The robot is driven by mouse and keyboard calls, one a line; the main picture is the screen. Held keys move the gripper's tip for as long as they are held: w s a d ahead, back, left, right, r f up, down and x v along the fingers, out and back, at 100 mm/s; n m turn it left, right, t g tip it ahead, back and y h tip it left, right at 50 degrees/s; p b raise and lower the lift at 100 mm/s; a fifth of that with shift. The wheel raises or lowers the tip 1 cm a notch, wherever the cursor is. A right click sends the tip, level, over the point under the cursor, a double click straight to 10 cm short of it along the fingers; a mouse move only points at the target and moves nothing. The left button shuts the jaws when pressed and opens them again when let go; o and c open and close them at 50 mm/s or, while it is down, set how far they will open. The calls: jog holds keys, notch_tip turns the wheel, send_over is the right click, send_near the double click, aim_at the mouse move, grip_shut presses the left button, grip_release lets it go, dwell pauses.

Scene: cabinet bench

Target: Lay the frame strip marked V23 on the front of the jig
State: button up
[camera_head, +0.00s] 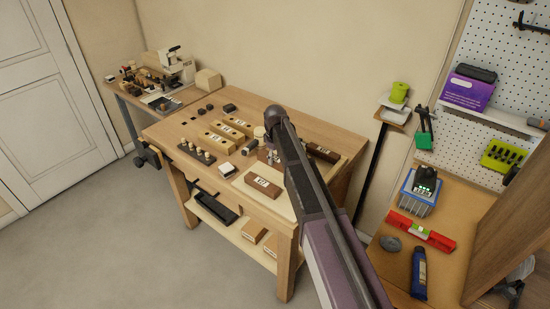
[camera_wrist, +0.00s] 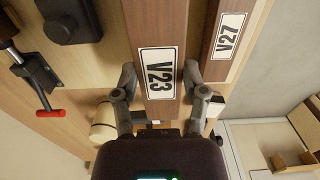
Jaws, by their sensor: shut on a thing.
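The V23 frame strip (camera_wrist: 159,98) is dark brown with a white label and runs up the middle of the wrist view. My gripper (camera_wrist: 160,84) is shut on it, one finger against each long side. A second brown strip, marked V27 (camera_wrist: 226,38), lies parallel to it on the right, apart from it. In the head view my gripper (camera_head: 271,154) is over the bench, and my arm covers much of what it holds. A dark labelled strip (camera_head: 263,186) lies there on a pale board (camera_head: 288,205) near the front edge. I cannot tell for certain which board is the jig.
On the bench (camera_head: 165,132), pale labelled blocks (camera_head: 237,125) and a dark rack with pegs (camera_head: 194,153) stand left of my gripper. Another dark labelled strip (camera_head: 323,153) lies right of my arm. A red-handled tool (camera_wrist: 49,113) shows at left in the wrist view.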

jog(key=shift+f+b, duration=1.05)
jog(key=shift+f, duration=0.25)
jog(key=shift+f+b, duration=1.9)
dwell(3.1)
jog(key=o, duration=1.3)
jog(key=shift+o, duration=0.2)
jog(key=shift+r, duration=0.1)
